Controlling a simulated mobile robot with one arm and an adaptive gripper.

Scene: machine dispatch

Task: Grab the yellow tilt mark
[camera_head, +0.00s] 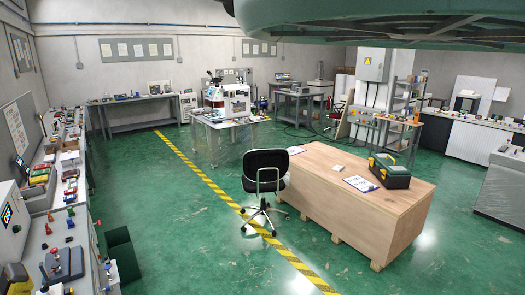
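I cannot make out a yellow tilt mark for certain in the head view. A dull yellow object (14,275) sits at the lower left corner on the near bench, partly cut off by the frame edge. Small yellow parts also seem to lie among the items farther along the left bench, too small to identify. My gripper is not in view.
A left bench (85,240) holds several small coloured parts. Yellow-black tape (215,187) crosses the green floor. Open floor (170,220) lies left of the tape.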

